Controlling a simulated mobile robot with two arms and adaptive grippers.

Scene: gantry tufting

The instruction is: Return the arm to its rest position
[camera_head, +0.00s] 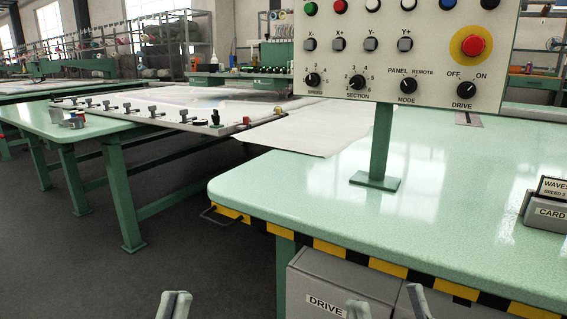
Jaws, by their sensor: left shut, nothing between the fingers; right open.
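My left gripper (174,304) shows at the bottom edge, left of centre, over the dark floor. Its fingertips are together with nothing between them. My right gripper (388,305) shows at the bottom edge, right of centre, in front of the grey boxes under the table. Its two fingertips stand apart and nothing is between them. Both grippers are below the level of the green tabletop (450,190). The rest of both arms is out of view.
A card holder (545,215) is at the right. A frame table (75,125) stands back left. Dark floor (100,280) is open at left.

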